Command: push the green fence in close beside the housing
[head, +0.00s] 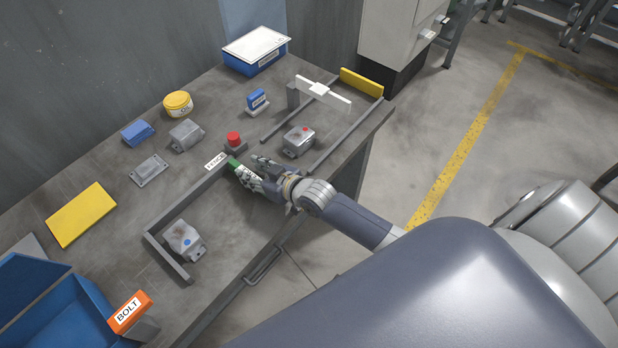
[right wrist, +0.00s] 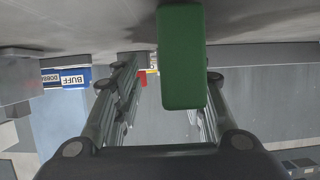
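A green block (head: 233,163), the green part of the fence, is at the far end of a grey bar (head: 193,200), by a white label. The bar forms an L with a shorter bar. A grey housing with a blue dot (head: 185,240) lies inside the L, apart from the green block. My right gripper (head: 249,168) is low over the table beside the green block. In the right wrist view its fingers (right wrist: 172,74) are spread, with the green block (right wrist: 182,58) between them, nearer the right finger. A gap shows at the left finger. My left gripper is out of view.
A red button (head: 233,139) stands just beyond the gripper. Another grey housing with a red dot (head: 299,141) sits between rails to the right.

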